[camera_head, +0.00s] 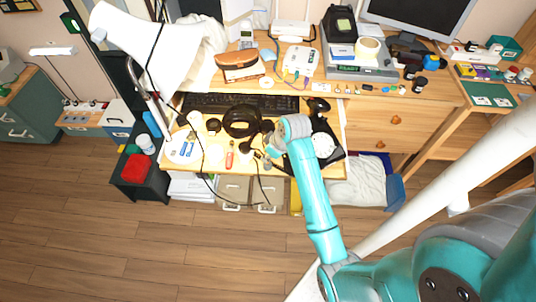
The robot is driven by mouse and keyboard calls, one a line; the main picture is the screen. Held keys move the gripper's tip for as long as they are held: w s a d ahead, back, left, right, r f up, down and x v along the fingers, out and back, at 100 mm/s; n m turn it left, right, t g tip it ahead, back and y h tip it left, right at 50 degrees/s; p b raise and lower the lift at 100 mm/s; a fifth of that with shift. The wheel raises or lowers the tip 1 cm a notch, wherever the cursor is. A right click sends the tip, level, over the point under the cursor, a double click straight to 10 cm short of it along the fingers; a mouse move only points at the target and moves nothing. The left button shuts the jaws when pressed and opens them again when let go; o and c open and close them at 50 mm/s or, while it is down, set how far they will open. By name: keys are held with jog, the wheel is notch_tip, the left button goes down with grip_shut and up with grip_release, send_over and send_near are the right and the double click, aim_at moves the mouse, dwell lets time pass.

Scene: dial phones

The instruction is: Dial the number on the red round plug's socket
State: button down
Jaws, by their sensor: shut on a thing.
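My gripper (270,148) is over the pulled-out lower shelf of the desk, pointing left. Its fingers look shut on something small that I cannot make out. A black round device (241,121) lies just left of it. A black device with a white round face (322,146), possibly a dial phone, sits to its right, partly behind my arm. A small red thing (229,160) lies on the shelf at left, too small to tell whether it is a plug. A white box (300,61) with coloured cords stands on the desktop. No socket number is readable.
A black keyboard (240,103) lies at the back of the shelf. A white lamp (135,45) leans in at left, and thin black cables hang over the shelf's front. A grey machine (360,66) and a monitor (420,15) stand behind. The wooden floor (150,240) in front is clear.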

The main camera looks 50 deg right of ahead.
jog(key=shift+f, duration=1)
jog(key=c, duration=1.1)
grip_release()
jog(key=shift+o, duration=0.2)
jog(key=shift+r, duration=0.1)
jog(key=v, duration=1.1)
jog(key=shift+s+r, duration=0.2)
jog(key=shift+r, duration=0.15)
